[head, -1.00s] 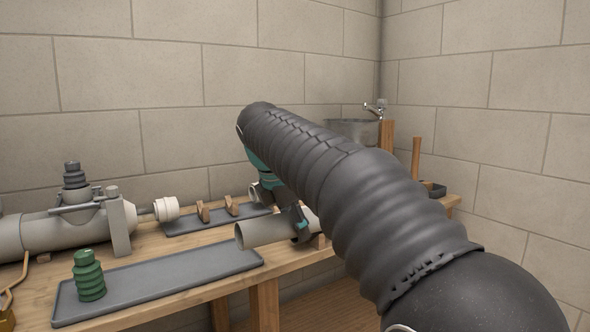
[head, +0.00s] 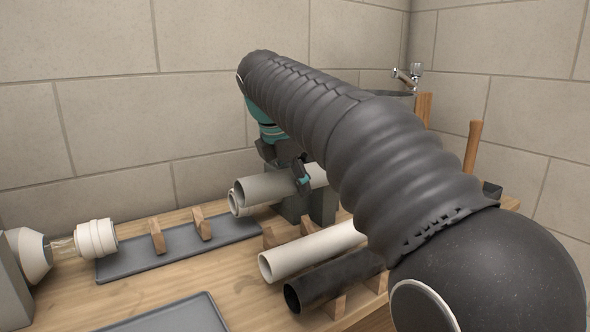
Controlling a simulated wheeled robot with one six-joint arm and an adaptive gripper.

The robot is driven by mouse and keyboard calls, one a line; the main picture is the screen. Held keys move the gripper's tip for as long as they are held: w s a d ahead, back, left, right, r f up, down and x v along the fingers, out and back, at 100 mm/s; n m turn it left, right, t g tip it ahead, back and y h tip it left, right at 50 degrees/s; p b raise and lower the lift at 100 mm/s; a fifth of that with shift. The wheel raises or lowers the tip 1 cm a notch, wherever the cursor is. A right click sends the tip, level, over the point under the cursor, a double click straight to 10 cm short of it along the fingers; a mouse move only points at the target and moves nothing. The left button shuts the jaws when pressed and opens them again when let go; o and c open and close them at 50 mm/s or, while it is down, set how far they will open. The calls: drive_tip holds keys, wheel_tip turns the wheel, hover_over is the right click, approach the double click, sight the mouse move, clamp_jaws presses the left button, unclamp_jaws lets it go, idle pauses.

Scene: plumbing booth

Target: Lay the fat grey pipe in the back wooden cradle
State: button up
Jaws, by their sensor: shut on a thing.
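The fat grey pipe (head: 275,187) is held in my gripper (head: 303,180), which is shut around it. The pipe lies roughly level, its open end to the left, above the back part of the bench. Paired wooden blocks stand below it: a left block (head: 268,238) and a right block (head: 307,226), just behind a white pipe. Another wooden pair, with a left block (head: 157,236) and a right block (head: 201,223), stands empty on the back grey tray. Which pair is the back cradle is unclear. My arm hides the pipe's right end.
A white pipe (head: 310,250) and a black pipe (head: 330,280) lie in front, the black one by wooden blocks (head: 337,304). A pale round pipe end (head: 235,204) shows behind the grey pipe. The back tray (head: 130,268) and front tray (head: 180,318) are at left. A metal tap (head: 408,76) stands back right.

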drive_tip(key=shift+f+b, duration=2.2)
drive_tip(key=shift+f, duration=2.9)
drive_tip(key=o, duration=1.3)
